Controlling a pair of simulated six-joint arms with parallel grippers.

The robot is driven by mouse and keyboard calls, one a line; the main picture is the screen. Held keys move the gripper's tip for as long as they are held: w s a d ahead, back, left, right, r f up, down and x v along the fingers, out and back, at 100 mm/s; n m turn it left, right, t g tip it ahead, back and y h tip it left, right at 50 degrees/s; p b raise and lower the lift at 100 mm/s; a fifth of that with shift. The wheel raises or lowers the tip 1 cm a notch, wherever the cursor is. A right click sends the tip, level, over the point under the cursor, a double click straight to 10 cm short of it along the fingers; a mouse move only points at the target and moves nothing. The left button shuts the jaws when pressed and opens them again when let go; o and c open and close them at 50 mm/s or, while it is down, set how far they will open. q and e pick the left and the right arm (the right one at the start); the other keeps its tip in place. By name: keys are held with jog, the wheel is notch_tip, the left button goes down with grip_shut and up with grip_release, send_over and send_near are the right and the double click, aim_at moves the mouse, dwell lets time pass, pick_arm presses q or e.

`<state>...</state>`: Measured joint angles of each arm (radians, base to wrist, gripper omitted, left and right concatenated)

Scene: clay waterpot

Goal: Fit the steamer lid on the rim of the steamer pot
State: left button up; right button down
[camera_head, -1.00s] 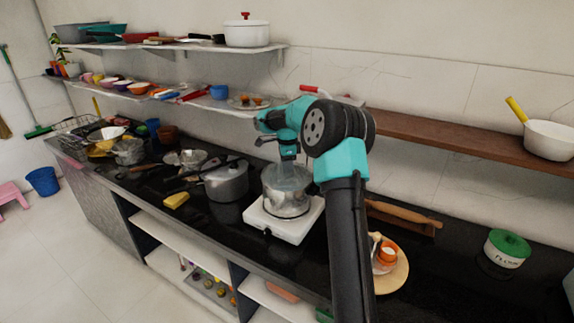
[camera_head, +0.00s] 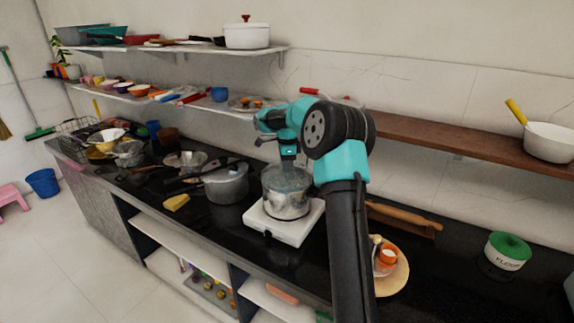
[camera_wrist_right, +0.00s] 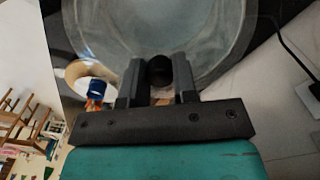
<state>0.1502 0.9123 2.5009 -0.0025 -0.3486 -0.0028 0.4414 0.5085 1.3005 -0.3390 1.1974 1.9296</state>
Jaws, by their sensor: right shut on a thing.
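The steamer pot (camera_head: 286,206) is a shiny metal pot standing upright on a white stove. The steamer lid (camera_head: 286,179), clear glass with a black knob, is over the pot's mouth and looks about level; whether it rests on the rim all round, I cannot tell. My right gripper (camera_head: 288,160) points down above the pot. In the right wrist view the right gripper (camera_wrist_right: 159,82) is shut on the black knob of the steamer lid (camera_wrist_right: 150,32), with the glass spread out beyond the fingers. My left gripper is not in view.
The white stove (camera_head: 300,226) sits on the black counter. A lidded grey pot (camera_head: 227,186) stands close at its left, a yellow sponge (camera_head: 176,202) farther left. A wooden shelf (camera_head: 450,138) runs behind. A round board (camera_head: 395,280) with orange crockery lies at the right.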

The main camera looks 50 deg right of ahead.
jog(key=shift+f, duration=0.65)
dwell(0.6)
jog(key=shift+c, duration=1.3)
grip_release()
jog(key=shift+r, duration=3.2)
